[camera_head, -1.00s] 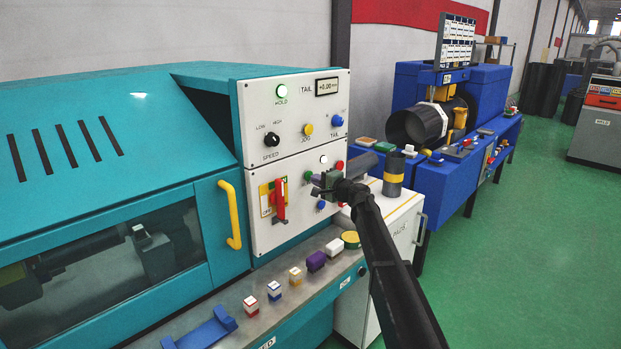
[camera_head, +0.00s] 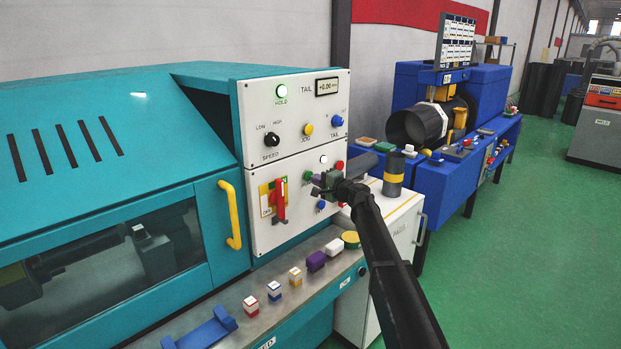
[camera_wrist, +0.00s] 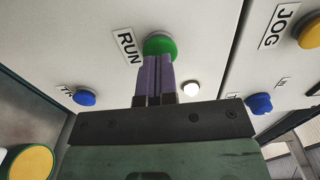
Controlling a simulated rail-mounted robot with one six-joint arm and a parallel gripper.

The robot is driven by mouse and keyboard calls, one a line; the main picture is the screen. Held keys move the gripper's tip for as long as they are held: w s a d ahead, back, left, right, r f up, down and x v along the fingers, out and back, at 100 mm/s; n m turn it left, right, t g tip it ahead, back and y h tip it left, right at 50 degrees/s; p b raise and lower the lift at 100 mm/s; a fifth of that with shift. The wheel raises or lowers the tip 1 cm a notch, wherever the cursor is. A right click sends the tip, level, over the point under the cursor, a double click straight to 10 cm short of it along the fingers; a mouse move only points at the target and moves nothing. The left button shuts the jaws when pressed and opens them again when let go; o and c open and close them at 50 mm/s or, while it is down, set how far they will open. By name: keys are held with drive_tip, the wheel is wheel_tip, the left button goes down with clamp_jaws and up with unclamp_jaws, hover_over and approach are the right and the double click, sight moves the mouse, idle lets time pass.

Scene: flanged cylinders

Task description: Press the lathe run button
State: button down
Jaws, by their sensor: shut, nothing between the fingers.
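The green run button (camera_wrist: 160,45) shows in the wrist view, beside a label reading RUN (camera_wrist: 129,46). My gripper (camera_wrist: 157,60) is shut and empty, its purple fingertips together over the lower edge of the button's face. I cannot tell whether they touch it or whether it is pushed in. In the head view the green button (camera_head: 308,176) sits on the lower white panel (camera_head: 265,237) of the teal lathe, and my gripper (camera_head: 314,184) is just at its right, partly hiding the panel there.
A red switch handle (camera_head: 280,200) is left of the run button. A blue button (camera_wrist: 85,98), a white lamp (camera_wrist: 191,88), a yellow jog button (camera_wrist: 309,34) and another blue knob (camera_wrist: 260,104) surround my gripper. Small blocks (camera_head: 274,290) lie on the ledge below.

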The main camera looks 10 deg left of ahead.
drive_tip(key=shift+a, duration=0.1)
drive_tip(key=shift+w+a, duration=0.15)
